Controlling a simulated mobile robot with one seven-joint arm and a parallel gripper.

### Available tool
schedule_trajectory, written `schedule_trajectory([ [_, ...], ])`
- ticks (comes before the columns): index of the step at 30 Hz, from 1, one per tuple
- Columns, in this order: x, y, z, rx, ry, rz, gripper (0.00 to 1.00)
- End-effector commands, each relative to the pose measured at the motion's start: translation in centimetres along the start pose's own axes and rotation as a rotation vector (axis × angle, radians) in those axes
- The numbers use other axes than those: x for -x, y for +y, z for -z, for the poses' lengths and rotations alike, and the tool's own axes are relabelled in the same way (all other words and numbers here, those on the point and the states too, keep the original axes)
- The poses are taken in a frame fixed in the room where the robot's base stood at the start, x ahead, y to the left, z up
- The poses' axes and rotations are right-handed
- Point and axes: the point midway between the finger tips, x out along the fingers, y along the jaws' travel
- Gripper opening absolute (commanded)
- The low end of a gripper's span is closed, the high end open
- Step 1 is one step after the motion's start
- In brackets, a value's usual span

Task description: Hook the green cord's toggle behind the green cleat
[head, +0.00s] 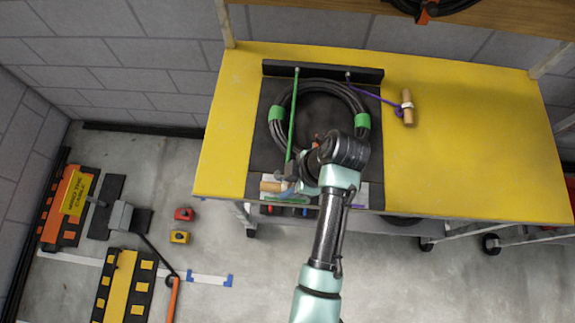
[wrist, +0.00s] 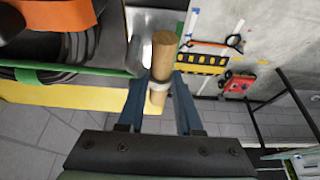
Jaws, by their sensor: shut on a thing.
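The green cord (head: 292,125) runs taut from the black bar at the back of the table towards the front edge. Its wooden toggle (head: 270,186) is at my gripper (head: 287,183), near the front left edge of the black mat. In the wrist view my gripper (wrist: 158,97) is shut on the toggle (wrist: 163,55), its blue fingers on either side of the pale band around the toggle's middle. A green strip (head: 290,204) shows at the front edge just below the gripper; I cannot tell whether it is the green cleat. My arm hides part of this area.
A black cable coil (head: 318,85) with green bands lies on the black mat. A purple cord (head: 375,95) with another wooden toggle (head: 408,108) lies to its right. The yellow tabletop (head: 470,140) is clear further right. Cable ramps (head: 125,285) lie on the floor at left.

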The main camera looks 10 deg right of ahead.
Motion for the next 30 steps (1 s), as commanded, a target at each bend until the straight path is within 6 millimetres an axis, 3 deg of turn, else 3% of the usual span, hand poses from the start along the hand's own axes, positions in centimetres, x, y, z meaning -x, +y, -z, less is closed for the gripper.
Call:
schedule_trajectory([
  [13,-0.30,0.43,-0.82,-0.013,-0.009,-0.015,0.00],
  [14,-0.23,0.44,-0.80,-0.013,-0.009,-0.015,0.39],
  [19,-0.23,0.40,-0.85,-0.015,-0.009,-0.014,0.69],
  [30,-0.26,0.31,-0.84,-0.015,-0.009,-0.011,0.69],
])
